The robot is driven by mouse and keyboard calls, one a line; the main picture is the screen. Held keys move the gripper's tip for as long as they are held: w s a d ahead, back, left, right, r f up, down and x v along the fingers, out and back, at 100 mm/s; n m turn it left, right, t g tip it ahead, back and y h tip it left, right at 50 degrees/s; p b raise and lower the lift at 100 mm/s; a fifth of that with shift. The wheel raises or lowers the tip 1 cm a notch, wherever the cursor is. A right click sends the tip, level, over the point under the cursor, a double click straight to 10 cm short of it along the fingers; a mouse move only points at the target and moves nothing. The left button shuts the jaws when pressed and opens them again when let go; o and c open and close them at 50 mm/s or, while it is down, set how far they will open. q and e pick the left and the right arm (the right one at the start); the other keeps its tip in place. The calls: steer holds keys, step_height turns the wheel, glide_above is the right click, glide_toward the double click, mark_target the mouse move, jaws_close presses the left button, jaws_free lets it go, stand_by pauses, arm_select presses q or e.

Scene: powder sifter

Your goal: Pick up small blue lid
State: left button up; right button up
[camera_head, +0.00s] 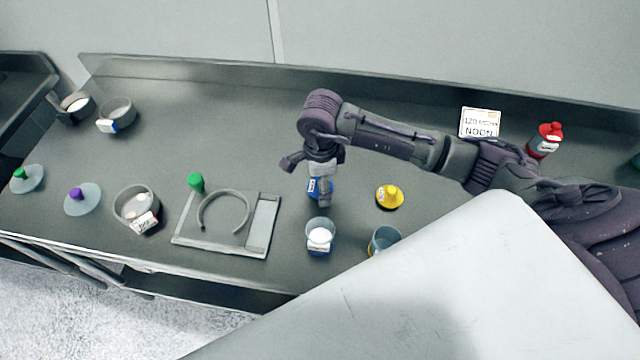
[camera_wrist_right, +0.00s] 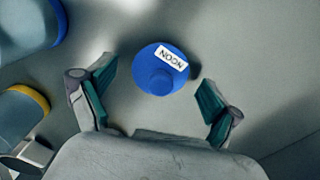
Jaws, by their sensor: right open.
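The small blue lid (camera_head: 314,188) lies on the dark worktop, partly hidden under my right gripper (camera_head: 323,192) in the head view. In the right wrist view the blue lid (camera_wrist_right: 158,70) is round with a knob and a white label reading NOON. My right gripper (camera_wrist_right: 157,100) is open above it, with the fingers on either side and the lid slightly beyond the middle. No contact between fingers and lid is visible. My left gripper is not in view.
A blue-based cup of white powder (camera_head: 320,236) stands just in front of the lid. A yellow lid (camera_head: 390,196) and another cup (camera_head: 384,241) are to the right. A grey stand with a ring (camera_head: 222,246) is to the left. A red-capped bottle (camera_head: 544,141) stands far right.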

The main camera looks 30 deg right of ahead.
steer(key=c, duration=1)
steer(key=shift+s, duration=0.2)
steer(key=c, duration=0.3)
steer(key=shift+f, duration=0.1)
steer(key=shift+c, duration=0.2)
